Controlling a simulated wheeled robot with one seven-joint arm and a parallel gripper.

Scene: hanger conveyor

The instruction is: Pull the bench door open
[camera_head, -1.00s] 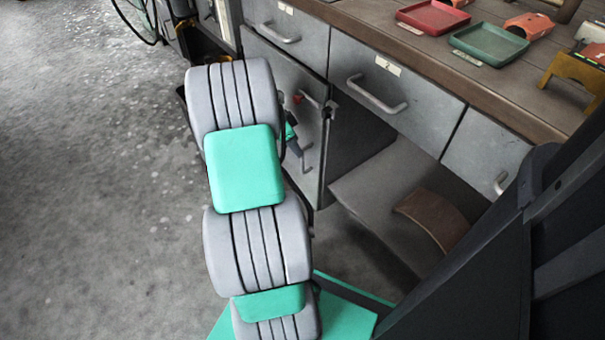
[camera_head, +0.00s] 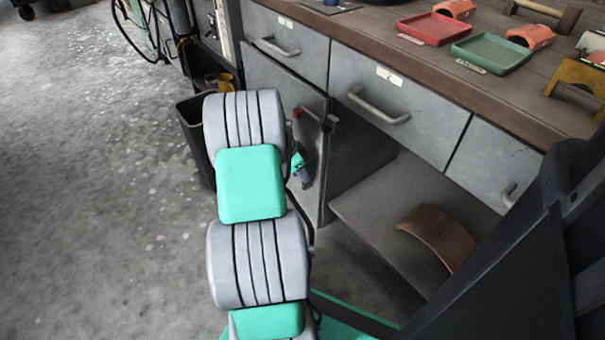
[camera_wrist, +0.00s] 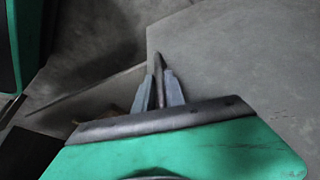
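The bench door (camera_head: 281,91) is the grey panel under the left drawer, partly hidden by my arm. Its free right edge borders a dark open compartment; it looks at most slightly ajar, and I cannot tell exactly how far. A red-tipped handle (camera_head: 309,117) is near its upper right corner. My gripper (camera_head: 304,177) is below that handle, near the free edge. In the wrist view my gripper (camera_wrist: 159,72) has its fingers close together, apparently shut, before a grey panel (camera_wrist: 235,60). I see nothing clearly held, and contact with the panel is unclear.
Right of the door is an open bay with a low shelf (camera_head: 382,200) and a brown curved piece (camera_head: 437,236). A dark bin (camera_head: 194,133) stands to the left. Red (camera_head: 433,28) and green (camera_head: 491,48) trays lie on the benchtop. The floor at left is clear.

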